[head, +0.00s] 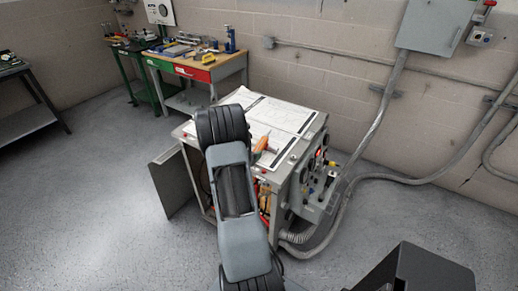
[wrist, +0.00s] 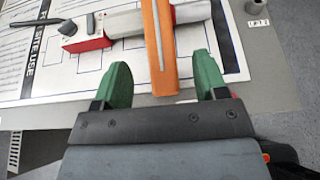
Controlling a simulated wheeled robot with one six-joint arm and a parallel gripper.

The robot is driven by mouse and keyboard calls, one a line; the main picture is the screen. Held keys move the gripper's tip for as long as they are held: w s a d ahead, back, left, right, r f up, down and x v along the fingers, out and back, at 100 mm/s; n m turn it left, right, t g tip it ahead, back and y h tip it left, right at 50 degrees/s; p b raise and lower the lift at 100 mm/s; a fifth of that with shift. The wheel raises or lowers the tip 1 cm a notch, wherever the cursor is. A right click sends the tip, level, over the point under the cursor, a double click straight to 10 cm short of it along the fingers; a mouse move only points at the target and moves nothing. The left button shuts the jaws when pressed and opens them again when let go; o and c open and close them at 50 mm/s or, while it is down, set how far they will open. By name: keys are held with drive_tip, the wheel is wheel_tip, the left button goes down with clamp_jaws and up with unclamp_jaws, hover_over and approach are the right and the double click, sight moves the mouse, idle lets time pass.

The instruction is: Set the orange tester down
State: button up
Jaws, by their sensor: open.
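The orange tester (wrist: 158,45) is a long orange bar with a pale stripe down it. In the wrist view its near end lies between the two green fingers of my gripper (wrist: 163,80). The fingers are apart, with a gap on each side of the tester. It appears to lie over the printed sheet on the cabinet top (wrist: 275,75); whether it rests flat there I cannot tell. In the head view a small orange piece (head: 261,145) shows on the cabinet top beside my arm, which hides my fingertips.
A light grey bar (wrist: 125,22) with a red-and-grey block (wrist: 88,40) lies by the tester. A dark pen-like tool (wrist: 35,22) is at left. The cabinet's side panel (head: 312,180) carries gauges and knobs. A workbench (head: 195,70) with tools stands behind.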

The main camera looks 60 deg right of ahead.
sight(257, 149)
drive_tip(key=shift+d+f+p, duration=0.15)
drive_tip(key=shift+d+p, duration=0.25)
drive_tip(key=shift+d, duration=0.2)
drive_tip(key=shift+p+x, duration=0.6)
drive_tip(key=shift+x, duration=1.45)
drive_tip(key=shift+c, duration=0.4)
drive_tip(key=c, duration=1.1)
